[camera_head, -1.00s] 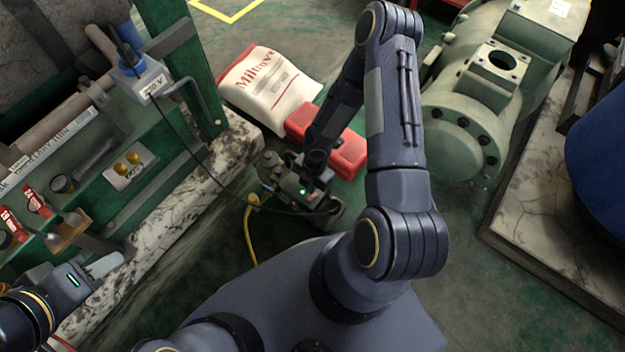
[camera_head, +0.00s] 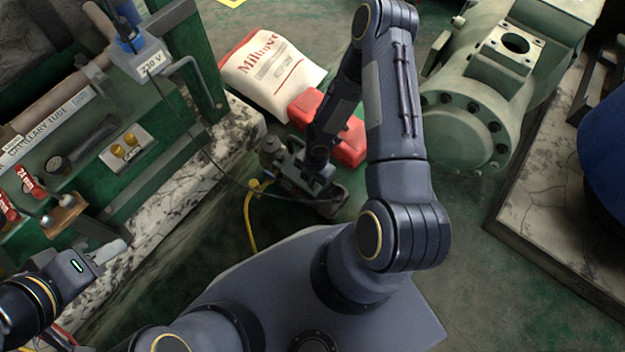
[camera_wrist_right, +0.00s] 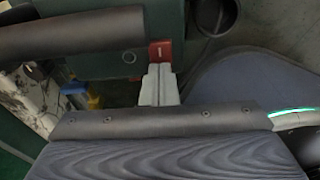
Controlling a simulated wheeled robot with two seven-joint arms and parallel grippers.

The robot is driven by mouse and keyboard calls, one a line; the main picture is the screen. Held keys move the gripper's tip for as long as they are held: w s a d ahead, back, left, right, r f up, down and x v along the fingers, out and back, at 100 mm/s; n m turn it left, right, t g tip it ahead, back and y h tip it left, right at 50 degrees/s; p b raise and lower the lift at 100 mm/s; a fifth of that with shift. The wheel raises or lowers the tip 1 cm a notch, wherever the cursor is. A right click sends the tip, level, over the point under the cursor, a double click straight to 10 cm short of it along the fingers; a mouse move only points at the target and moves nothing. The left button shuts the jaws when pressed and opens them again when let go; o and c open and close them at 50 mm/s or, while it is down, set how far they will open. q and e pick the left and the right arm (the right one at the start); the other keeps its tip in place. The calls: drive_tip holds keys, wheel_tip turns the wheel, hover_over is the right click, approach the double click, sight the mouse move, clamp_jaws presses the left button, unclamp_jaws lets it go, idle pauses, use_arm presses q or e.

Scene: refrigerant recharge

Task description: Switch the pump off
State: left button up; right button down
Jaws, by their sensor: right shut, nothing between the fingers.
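The pump (camera_head: 328,205) stands on the green floor, largely hidden behind my right arm and gripper. In the right wrist view, its red rocker switch (camera_wrist_right: 162,50) shows a white line mark on a dark green housing (camera_wrist_right: 115,58). My right gripper (camera_wrist_right: 160,72) is shut with nothing in it. Its fingertips are right at the lower edge of the switch; I cannot tell whether they touch. A thick dark bar (camera_wrist_right: 70,35) crosses the wrist view beside the switch. My left gripper (camera_head: 112,252) is at the lower left, away from the pump; its finger gap is not visible.
A yellow hose (camera_head: 249,222) runs from the pump along the floor. A red case (camera_head: 345,150) and a white sack (camera_head: 272,80) lie behind it. The green workbench (camera_head: 150,180) is at left and a large green machine (camera_head: 470,115) at right. A thin cable crosses near the pump.

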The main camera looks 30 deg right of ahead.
drive_tip(key=shift+f, duration=0.2)
drive_tip(key=shift+w+d+r+p, duration=0.2)
drive_tip(key=shift+d+p, duration=0.4)
drive_tip(key=shift+p, duration=0.25)
drive_tip(key=shift+w+d+f, duration=0.1)
drive_tip(key=shift+d+f, duration=0.1)
drive_tip(key=shift+d, duration=0.1)
use_arm(q)
wheel_tip(320, 180, up, 2)
use_arm(e)
drive_tip(key=shift+r, duration=0.15)
